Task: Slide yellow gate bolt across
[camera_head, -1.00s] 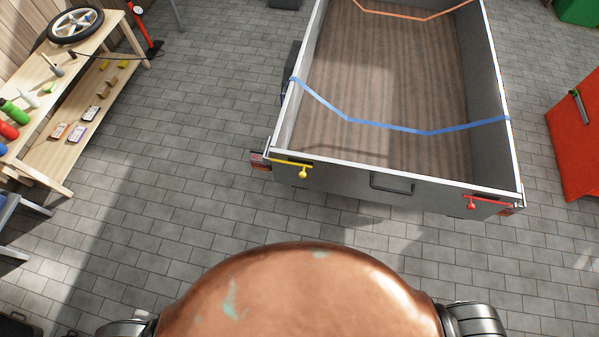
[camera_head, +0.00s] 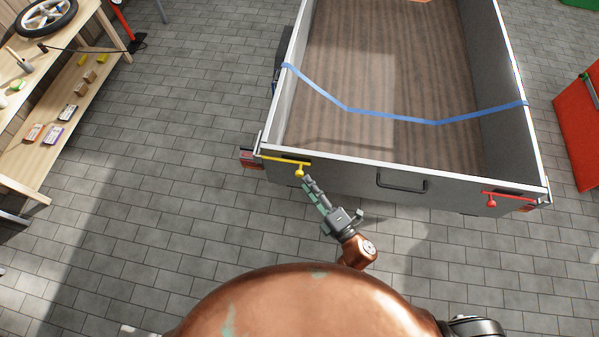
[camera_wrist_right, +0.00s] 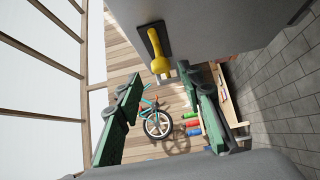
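The yellow gate bolt (camera_head: 283,159) lies along the left end of the trailer's grey tailgate (camera_head: 350,178), with a round knob hanging at its right end. My right gripper (camera_head: 309,185) reaches up to just below and right of this knob. In the right wrist view the knob (camera_wrist_right: 157,66) shows ahead, near the tips of the green fingers. There my right gripper (camera_wrist_right: 160,84) is open, and the knob does not look gripped. Whether a finger touches it I cannot tell. My left gripper is out of view.
A red bolt (camera_head: 492,200) sits at the tailgate's right end, and a black handle (camera_head: 402,180) in its middle. A blue strap (camera_head: 390,118) crosses the trailer bed. A workbench (camera_head: 75,85) stands at the left. The paved floor before the trailer is clear.

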